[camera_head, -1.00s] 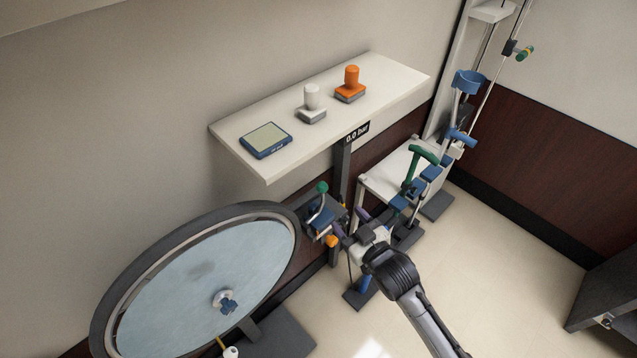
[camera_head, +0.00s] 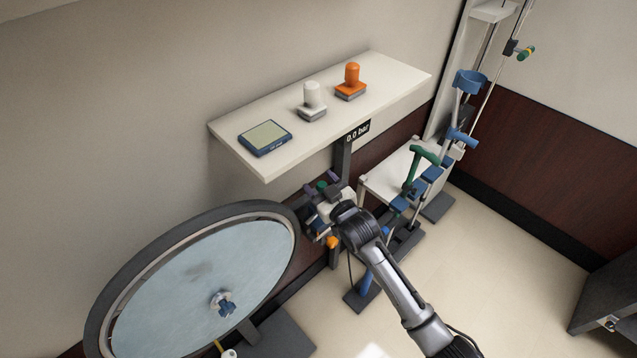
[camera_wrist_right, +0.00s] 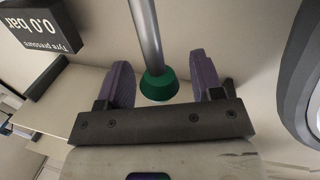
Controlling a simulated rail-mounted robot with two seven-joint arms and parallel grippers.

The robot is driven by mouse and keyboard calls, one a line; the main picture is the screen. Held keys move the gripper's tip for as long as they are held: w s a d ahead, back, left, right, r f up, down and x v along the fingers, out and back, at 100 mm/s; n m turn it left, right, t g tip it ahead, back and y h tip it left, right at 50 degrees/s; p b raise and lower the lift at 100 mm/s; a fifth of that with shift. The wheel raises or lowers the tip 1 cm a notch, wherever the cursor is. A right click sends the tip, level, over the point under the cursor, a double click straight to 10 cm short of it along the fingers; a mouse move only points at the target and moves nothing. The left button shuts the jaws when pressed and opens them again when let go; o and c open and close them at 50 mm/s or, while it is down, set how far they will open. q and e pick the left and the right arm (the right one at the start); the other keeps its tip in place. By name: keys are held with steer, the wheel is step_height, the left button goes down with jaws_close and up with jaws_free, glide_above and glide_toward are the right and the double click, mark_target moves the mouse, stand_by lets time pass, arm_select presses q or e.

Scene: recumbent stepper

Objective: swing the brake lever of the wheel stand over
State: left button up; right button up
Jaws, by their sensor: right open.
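The large wheel (camera_head: 190,285) with a grey-blue disc stands at the lower left of the head view. Beside its right rim is a lever with a green knob (camera_head: 321,185) on a metal rod. My right gripper (camera_head: 321,183) is open, with its purple fingers on either side of the knob. In the right wrist view, the green knob (camera_wrist_right: 159,86) and rod (camera_wrist_right: 145,35) lie between the spread fingers, with gaps showing on both sides. The lever's base is partly hidden by my gripper and arm. My left gripper is not in view.
A white shelf (camera_head: 220,132) above holds a blue-framed device (camera_head: 265,138), a white knob block (camera_head: 312,101) and an orange one (camera_head: 351,82). An orange knob (camera_head: 332,242) sits below my gripper. Blue and green handles (camera_head: 425,155) stand right.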

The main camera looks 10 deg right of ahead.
steer(key=shift+w+a, duration=0.15)
steer(key=shift+w, duration=0.3)
jaws_close()
stand_by(0.4)
